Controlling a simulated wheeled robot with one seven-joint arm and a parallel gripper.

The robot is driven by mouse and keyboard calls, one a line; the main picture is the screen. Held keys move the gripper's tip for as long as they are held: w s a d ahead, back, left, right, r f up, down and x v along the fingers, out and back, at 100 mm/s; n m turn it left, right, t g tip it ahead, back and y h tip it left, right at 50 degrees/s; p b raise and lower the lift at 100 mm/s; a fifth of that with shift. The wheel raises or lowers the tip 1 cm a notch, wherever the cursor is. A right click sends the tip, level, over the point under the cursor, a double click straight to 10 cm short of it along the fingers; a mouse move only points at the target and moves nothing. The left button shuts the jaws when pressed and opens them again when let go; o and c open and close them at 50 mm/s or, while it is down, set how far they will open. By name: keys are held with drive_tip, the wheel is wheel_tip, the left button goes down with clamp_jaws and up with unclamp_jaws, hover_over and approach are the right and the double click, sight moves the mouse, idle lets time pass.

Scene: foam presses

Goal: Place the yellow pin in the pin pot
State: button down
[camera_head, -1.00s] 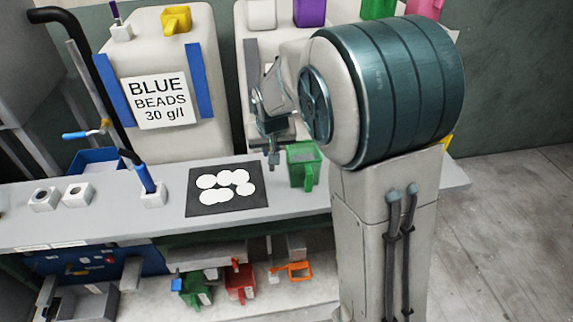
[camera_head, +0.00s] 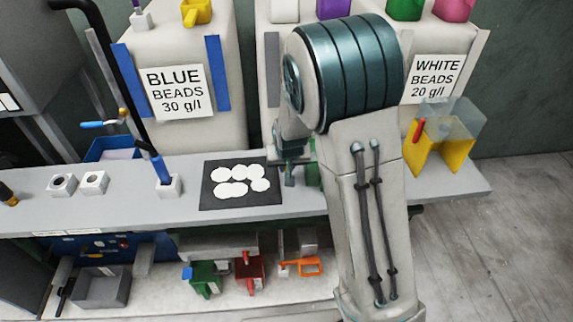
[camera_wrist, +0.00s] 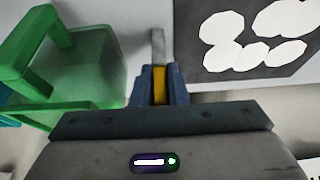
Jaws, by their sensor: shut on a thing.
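The yellow pin (camera_wrist: 160,84) is between my gripper's two fingers in the wrist view, with a grey length sticking out beyond them. My gripper (camera_wrist: 160,88) is shut on it. In the head view my gripper (camera_head: 289,172) hangs over the bench, just right of the black mat, partly hidden by my arm. No thing is clearly marked as the pin pot. White blocks with dark round holes, one (camera_head: 62,185) and another (camera_head: 94,182), stand on the bench at the left. A third white block (camera_head: 170,188) holds a blue upright handle.
A black mat (camera_head: 208,197) with white discs lies left of my gripper. A green jug (camera_wrist: 90,72) stands close beside it. A yellow-and-clear container (camera_head: 455,150) stands at the bench's right. Big bead sacks (camera_head: 190,125) line the back. Bench between mat and blue handle is clear.

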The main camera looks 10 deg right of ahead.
drive_tip(key=shift+f, duration=0.15)
drive_tip(key=c, duration=1.4)
unclamp_jaws()
drive_tip(key=shift+c, duration=0.2)
